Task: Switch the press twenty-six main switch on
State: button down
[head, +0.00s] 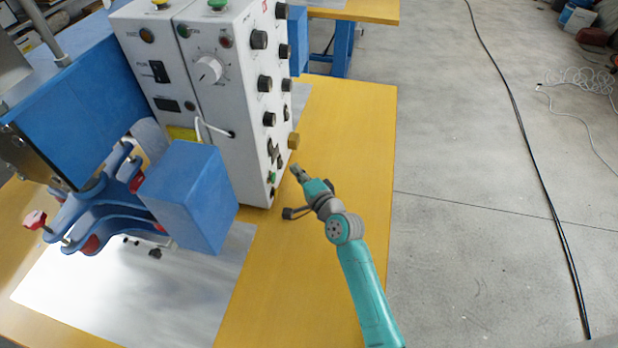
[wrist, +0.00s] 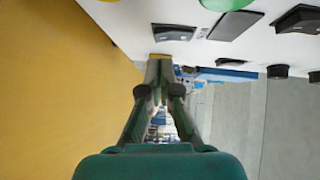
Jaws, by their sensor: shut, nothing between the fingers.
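The press is a blue machine with a white control box (head: 215,100) on the yellow bench. The box's right side face carries black knobs, a brass-yellow knob (head: 293,140) and small switches and buttons low down. No label is legible enough to tell which is the main switch. My gripper (head: 296,171) is shut and empty, just right of that face's lower part, below the brass-yellow knob. In the wrist view my gripper (wrist: 160,70) points along the white face. A black rocker-like part (wrist: 172,32) lies just beyond its tips; contact cannot be told.
A green round button (wrist: 225,3) and a black rectangular part (wrist: 233,25) sit close by on the face. A blue block (head: 190,197) projects from the press front. The yellow bench (head: 350,130) is clear right of the box. A black cable (head: 520,110) crosses the floor.

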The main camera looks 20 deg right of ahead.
jog(key=shift+w+a+f, duration=0.15)
jog(key=shift+w+a, duration=0.45)
jog(key=shift+a, duration=0.25)
jog(key=shift+w+a+f, duration=0.1)
jog(key=shift+w+a, duration=0.05)
jog(key=shift+a, duration=0.05)
